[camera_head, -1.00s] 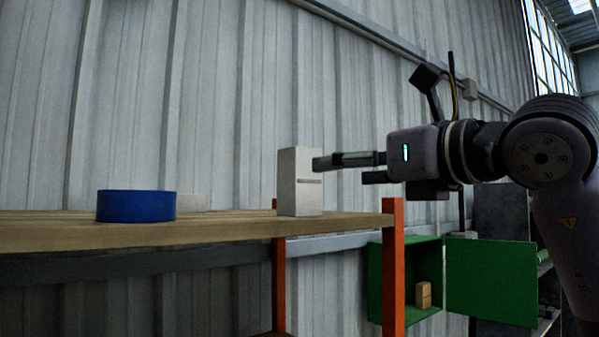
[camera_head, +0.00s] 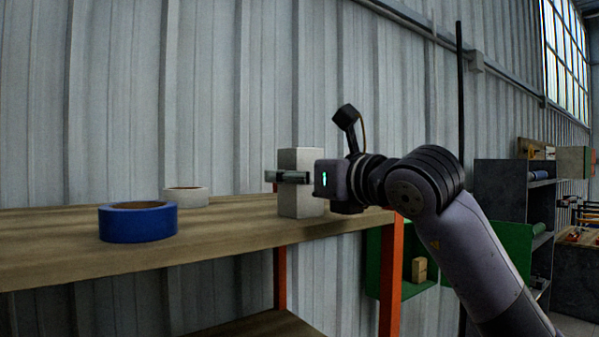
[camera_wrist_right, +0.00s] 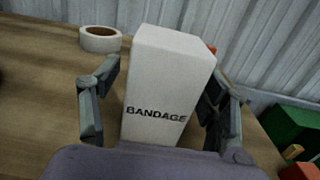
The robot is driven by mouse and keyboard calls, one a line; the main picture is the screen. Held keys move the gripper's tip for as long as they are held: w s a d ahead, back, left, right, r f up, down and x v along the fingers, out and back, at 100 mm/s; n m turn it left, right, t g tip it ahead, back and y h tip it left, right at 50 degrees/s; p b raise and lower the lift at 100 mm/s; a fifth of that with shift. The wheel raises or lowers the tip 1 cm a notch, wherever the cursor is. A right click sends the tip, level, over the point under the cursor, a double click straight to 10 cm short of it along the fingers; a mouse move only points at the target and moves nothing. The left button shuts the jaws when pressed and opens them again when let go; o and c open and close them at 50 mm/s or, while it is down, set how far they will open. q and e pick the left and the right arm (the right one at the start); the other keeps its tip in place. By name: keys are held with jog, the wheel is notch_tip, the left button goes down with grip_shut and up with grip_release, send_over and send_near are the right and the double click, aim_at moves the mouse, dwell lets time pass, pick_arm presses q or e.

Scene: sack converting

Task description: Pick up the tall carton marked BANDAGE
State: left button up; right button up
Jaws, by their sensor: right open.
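The tall white carton (camera_head: 300,207) stands upright on the wooden shelf near its right end. In the right wrist view the carton (camera_wrist_right: 168,85) shows the word BANDAGE on its near face. My right gripper (camera_head: 283,178) reaches it from the right in the head view. In the right wrist view my right gripper (camera_wrist_right: 160,105) is open, with one finger on each side of the carton. A narrow gap shows at the left finger; whether the right finger touches is unclear. My left gripper is not in view.
A blue tape roll (camera_head: 138,223) and a white tape roll (camera_head: 186,197) lie on the shelf (camera_head: 220,229) to the left. An orange post (camera_head: 391,275) supports the right end. A green cabinet (camera_head: 374,265) is beyond it. A corrugated wall stands behind.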

jog(key=shift+s+d, duration=0.1)
jog(key=shift+c, duration=0.7)
jog(key=c, duration=1.1)
